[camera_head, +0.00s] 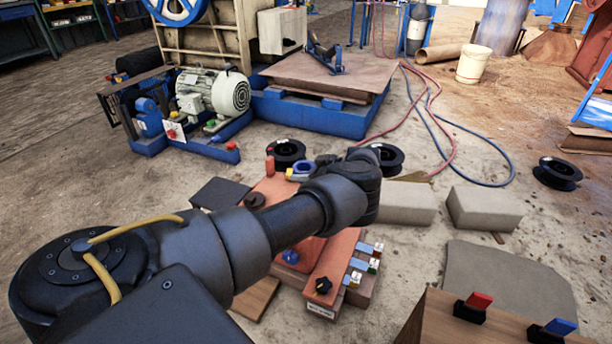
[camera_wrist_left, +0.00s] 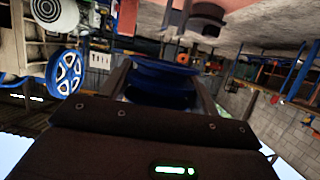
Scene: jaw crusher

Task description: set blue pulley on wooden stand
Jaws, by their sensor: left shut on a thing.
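My left gripper (camera_head: 312,167) reaches over the reddish-orange board (camera_head: 322,260) in the head view, its fingers pointing left. It is shut on the blue pulley (camera_head: 299,173), a small part of which shows at the fingertips. In the left wrist view the blue pulley (camera_wrist_left: 165,70) sits between the two fingers of the left gripper (camera_wrist_left: 162,92). A wooden box-like piece (camera_head: 432,316) stands at the lower right; I cannot tell if it is the wooden stand. My arm hides part of the board. My right gripper is not in view.
The board carries knobs and small switches (camera_head: 362,265). Black spools (camera_head: 286,153) and grey blocks (camera_head: 484,208) lie around it. A motor (camera_head: 213,92) on a blue base stands behind. Hoses (camera_head: 437,140) cross the floor at right.

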